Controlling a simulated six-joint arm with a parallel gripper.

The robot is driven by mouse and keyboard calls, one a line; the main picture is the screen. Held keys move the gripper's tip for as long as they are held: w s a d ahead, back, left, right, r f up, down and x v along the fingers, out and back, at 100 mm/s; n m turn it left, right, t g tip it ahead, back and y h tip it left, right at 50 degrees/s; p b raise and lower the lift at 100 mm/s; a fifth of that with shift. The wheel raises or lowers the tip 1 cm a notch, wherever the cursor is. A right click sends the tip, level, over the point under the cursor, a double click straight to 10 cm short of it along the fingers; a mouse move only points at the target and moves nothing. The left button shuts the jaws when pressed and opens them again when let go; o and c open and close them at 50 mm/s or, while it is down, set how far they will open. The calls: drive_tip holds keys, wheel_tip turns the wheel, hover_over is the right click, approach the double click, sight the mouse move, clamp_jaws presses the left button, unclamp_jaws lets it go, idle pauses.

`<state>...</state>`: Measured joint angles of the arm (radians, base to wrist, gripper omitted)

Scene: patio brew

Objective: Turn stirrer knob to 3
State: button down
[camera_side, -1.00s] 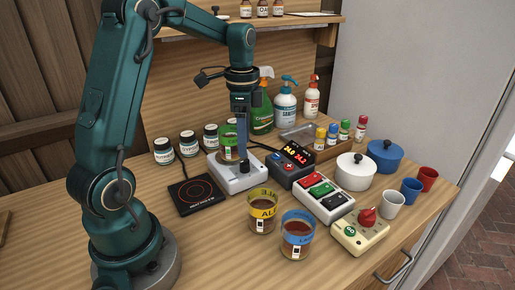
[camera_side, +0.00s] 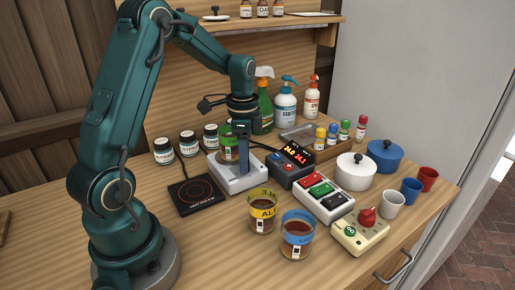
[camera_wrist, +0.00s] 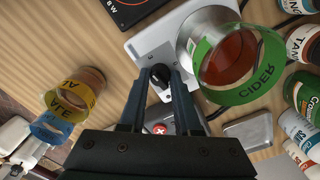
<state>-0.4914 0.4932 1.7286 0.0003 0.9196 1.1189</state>
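The stirrer (camera_side: 224,180) is a light grey box with a black knob (camera_wrist: 160,76) near its front edge. A cider beaker with a green band (camera_wrist: 213,65) stands on the stirrer's round plate behind the knob. My gripper (camera_side: 243,170) points down over the knob, low above the stirrer. In the wrist view my two fingers lie on either side of the knob, apart from each other. Contact with the knob is not clear.
A black hot plate (camera_side: 196,194) lies left of the stirrer. A dark box with a lit display (camera_side: 290,163) stands close on its right. Beakers with a yellow band (camera_side: 263,212) and a blue band (camera_side: 298,236) stand in front. A switch box (camera_side: 323,198) is further right.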

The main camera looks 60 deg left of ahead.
drive_tip(key=shift+m, duration=0.8)
drive_tip(key=c, duration=0.6)
unclamp_jaws()
drive_tip(key=shift+r, duration=2.6)
